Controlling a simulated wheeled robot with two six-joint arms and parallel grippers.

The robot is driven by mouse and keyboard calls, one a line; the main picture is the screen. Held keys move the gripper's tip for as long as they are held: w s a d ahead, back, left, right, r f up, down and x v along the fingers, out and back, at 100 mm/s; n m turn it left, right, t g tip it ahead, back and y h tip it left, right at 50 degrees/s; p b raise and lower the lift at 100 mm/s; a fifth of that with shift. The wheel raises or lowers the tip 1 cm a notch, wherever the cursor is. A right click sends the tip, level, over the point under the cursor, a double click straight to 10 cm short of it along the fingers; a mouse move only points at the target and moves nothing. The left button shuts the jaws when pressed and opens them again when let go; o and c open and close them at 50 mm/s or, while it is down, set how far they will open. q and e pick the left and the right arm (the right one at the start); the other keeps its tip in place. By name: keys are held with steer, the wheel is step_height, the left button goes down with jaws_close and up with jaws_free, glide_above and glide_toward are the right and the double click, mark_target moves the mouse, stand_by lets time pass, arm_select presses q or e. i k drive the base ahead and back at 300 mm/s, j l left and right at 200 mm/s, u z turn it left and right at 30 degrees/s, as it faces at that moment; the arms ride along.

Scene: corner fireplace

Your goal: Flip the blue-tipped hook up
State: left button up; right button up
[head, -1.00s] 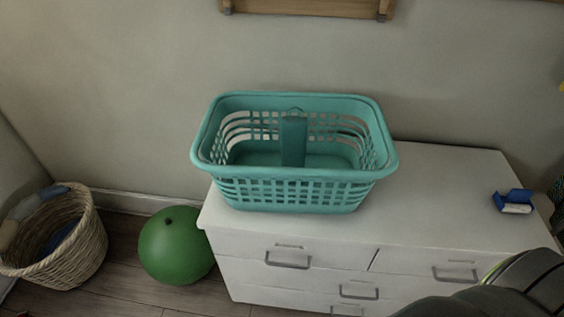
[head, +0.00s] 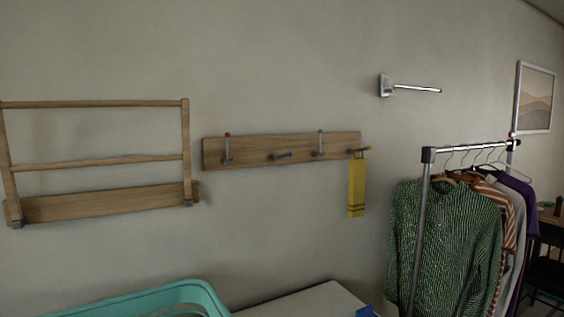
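A wooden wall rail (head: 255,147) carries several metal hooks. The blue-tipped hook (head: 283,156) is folded down and juts out from the board, nothing hanging on it. The red-tipped hook (head: 227,150) to its left and the green-tipped hook (head: 320,144) to its right stand upright. A yellow-tipped hook (head: 360,150) at the right end is folded down, with a yellow towel (head: 356,187) hanging from it. Neither of my grippers is in view.
A wooden drying rack (head: 110,204) is on the wall to the left. The teal basket (head: 180,295) sits below on the white dresser (head: 315,302). A clothes rack (head: 420,225) with shirts stands at the right. A metal wall arm (head: 412,88) sticks out above.

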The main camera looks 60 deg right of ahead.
mark_target(288, 154)
steer(key=z, duration=1.8)
